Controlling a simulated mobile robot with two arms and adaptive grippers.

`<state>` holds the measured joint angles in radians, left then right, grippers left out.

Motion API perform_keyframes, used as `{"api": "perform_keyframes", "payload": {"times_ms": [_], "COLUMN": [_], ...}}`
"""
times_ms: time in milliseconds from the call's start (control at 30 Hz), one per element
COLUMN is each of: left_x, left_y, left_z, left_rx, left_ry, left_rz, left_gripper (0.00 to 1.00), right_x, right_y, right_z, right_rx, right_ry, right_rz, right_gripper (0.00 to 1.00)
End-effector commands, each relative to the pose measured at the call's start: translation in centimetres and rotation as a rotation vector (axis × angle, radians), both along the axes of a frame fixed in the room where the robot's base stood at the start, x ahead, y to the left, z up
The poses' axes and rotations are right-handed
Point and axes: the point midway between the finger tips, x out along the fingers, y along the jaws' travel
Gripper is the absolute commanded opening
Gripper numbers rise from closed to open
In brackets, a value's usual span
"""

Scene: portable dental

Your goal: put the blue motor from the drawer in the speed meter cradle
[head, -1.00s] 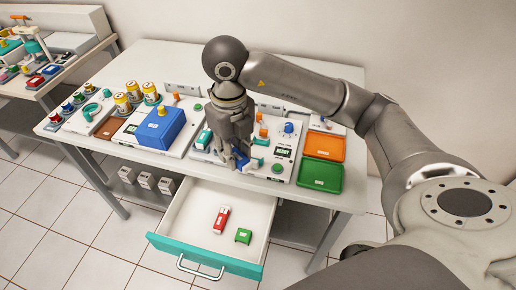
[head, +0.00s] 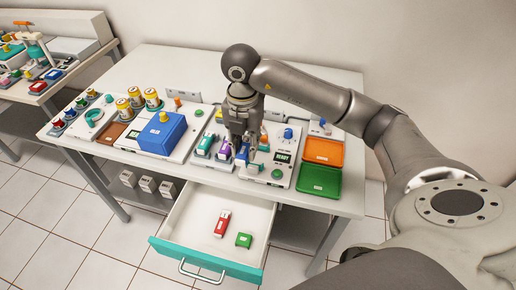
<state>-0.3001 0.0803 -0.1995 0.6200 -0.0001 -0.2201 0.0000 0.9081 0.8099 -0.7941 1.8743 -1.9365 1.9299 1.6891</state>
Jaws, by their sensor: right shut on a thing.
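My right gripper (head: 242,141) is over the instrument row behind the open drawer (head: 190,212). It is shut on the blue motor (head: 242,154), which shows only in part below the fingers. The motor is low, close to the left part of the speed meter with the READY display (head: 283,157). The fingers hide most of the cradle area, so I cannot tell whether the motor touches the cradle. My left gripper is not in view.
A red piece (head: 222,223) and a green piece (head: 243,240) lie in the drawer. A blue box (head: 162,133) stands to the left. An orange tray (head: 323,151) and a green tray (head: 319,180) lie to the right.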

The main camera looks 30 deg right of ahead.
Motion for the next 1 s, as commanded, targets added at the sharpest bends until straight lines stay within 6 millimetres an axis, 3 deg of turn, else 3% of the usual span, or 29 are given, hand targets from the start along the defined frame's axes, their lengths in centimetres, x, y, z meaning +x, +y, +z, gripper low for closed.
{"api": "perform_keyframes", "payload": {"times_ms": [133, 367, 667, 833, 1000], "left_x": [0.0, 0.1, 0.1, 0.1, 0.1], "left_y": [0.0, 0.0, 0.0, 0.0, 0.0], "left_z": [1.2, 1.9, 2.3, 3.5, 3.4], "left_rx": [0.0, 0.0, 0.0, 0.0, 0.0], "left_ry": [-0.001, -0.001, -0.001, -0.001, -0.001], "left_rz": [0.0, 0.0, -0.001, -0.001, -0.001], "left_gripper": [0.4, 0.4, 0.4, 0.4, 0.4], "right_x": [2.0, 4.0, 5.0, 4.9, 4.9], "right_y": [-3.1, -5.9, -7.3, -7.1, -7.2], "right_z": [-1.3, -5.6, -7.7, -10.0, -10.7], "right_rx": [-0.002, -0.001, -0.001, 0.0, 0.0], "right_ry": [0.004, 0.003, 0.002, 0.003, 0.0], "right_rz": [-0.006, 0.0, 0.001, 0.004, 0.004], "right_gripper": [0.0, 0.0, 0.0, 0.0, 0.0]}}
